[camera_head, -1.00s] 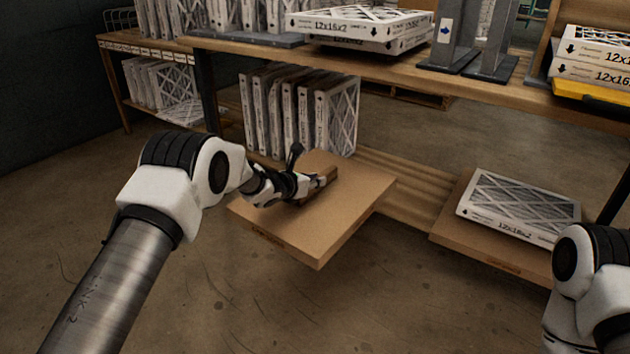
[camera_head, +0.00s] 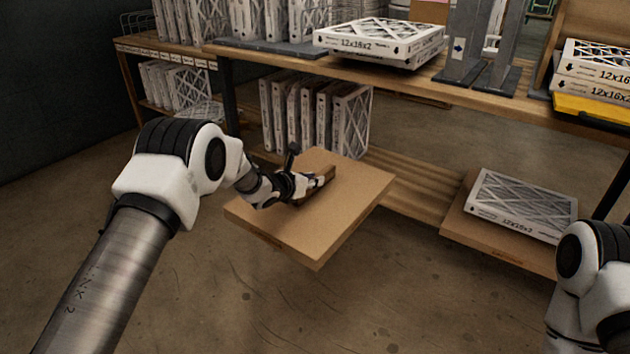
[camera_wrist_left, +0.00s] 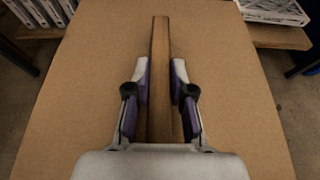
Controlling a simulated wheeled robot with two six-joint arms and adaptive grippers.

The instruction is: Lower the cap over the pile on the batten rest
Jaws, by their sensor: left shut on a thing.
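The cap is a flat brown board (camera_head: 310,225) with a wooden bar handle (camera_head: 318,162) on top. My left gripper (camera_head: 316,182) is shut on that handle and holds the cap out over the floor, in front of the lower shelf. In the left wrist view the fingers (camera_wrist_left: 161,80) lie on both sides of the bar (camera_wrist_left: 160,45), above the board face (camera_wrist_left: 90,100). The pile, a white-edged 12x16x2 filter (camera_head: 522,205), lies on a brown base board (camera_head: 500,244) on the slatted batten rest (camera_head: 415,198), right of the cap and apart from it. My right gripper is out of frame.
Upright filters (camera_head: 315,115) stand on the lower shelf behind the cap. The wooden upper shelf (camera_head: 420,85) runs above with boxed filters (camera_head: 380,42) and grey dividers (camera_head: 462,45). A dark post (camera_head: 610,187) stands at the right. Bare floor lies in front.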

